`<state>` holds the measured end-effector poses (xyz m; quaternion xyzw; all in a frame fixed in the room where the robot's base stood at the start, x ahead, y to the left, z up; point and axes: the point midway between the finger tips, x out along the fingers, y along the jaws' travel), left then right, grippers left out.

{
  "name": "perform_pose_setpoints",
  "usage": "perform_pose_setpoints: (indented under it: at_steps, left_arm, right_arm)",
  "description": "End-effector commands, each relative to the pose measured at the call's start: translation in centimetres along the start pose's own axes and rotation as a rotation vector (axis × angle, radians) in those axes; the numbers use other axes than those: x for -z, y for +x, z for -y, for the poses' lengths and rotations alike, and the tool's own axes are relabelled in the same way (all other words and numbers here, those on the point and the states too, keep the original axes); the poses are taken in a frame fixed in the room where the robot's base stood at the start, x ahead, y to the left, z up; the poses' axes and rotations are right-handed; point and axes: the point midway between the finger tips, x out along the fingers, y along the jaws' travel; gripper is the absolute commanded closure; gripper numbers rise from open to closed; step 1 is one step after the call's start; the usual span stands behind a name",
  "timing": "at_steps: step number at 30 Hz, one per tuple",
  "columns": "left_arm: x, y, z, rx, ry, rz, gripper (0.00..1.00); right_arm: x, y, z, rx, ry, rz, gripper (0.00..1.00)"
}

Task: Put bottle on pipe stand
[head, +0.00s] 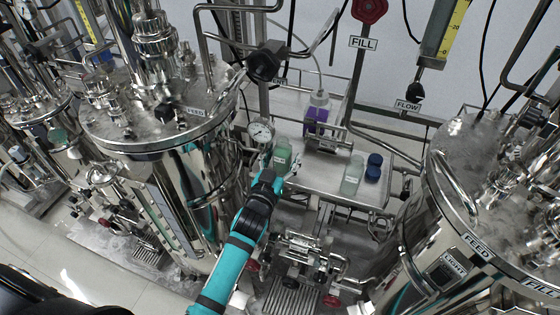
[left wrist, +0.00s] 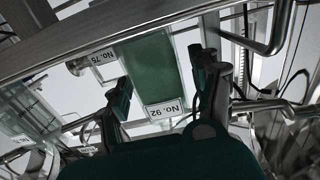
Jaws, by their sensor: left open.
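A green bottle (head: 281,155) stands at the left end of a pale shelf (head: 325,178) carried on pipes. In the left wrist view this green bottle (left wrist: 150,65) carries a label reading No. 92, upside down in the picture. My left gripper (head: 280,172) is open at the bottle. In the left wrist view the two fingers of my left gripper (left wrist: 163,80) sit on either side of the bottle, with gaps showing. A second, pale green bottle (head: 351,175) stands further right on the shelf. I cannot tell which part is the pipe stand. My right gripper is not in view.
A purple-labelled bottle (head: 316,117) stands behind, near a metal bracket. A gauge (head: 261,131) and steel tank (head: 165,125) are close on the left. Another tank (head: 490,200) is right. Pipes and valves (head: 305,245) lie below the shelf.

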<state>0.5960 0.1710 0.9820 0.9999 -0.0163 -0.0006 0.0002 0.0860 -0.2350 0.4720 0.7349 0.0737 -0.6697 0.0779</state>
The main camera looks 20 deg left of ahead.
Motion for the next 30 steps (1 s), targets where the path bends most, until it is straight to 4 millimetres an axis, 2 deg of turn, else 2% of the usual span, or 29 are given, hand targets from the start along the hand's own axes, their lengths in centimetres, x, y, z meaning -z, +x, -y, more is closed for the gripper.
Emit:
perform_pose_setpoints:
  at_steps: [1, 5, 12, 18, 24, 30]
  left_arm:
    - [0.5, 0.0, 0.0, 0.0, 0.001, -0.001, 0.36]
    - [0.0, -1.7, 0.0, 0.0, 0.001, 0.001, 0.36]
    - [-0.1, -7.0, 0.0, 0.0, 0.0, 0.002, 0.36]
    - [-0.1, -10.4, 0.0, 0.0, 0.001, 0.002, 0.36]
    - [0.2, -11.9, 0.0, 0.0, 0.001, 0.0, 0.36]
    - [0.2, -12.0, 0.0, 0.0, 0.0, 0.0, 0.36]
  right_arm:
    - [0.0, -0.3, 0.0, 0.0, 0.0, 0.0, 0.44]
    - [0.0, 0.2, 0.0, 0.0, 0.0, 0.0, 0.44]
    - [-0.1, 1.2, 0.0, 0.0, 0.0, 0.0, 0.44]
    - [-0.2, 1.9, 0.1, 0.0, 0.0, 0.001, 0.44]
    - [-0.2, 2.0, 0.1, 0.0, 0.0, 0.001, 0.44]
    - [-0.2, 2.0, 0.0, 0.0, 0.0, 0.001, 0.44]
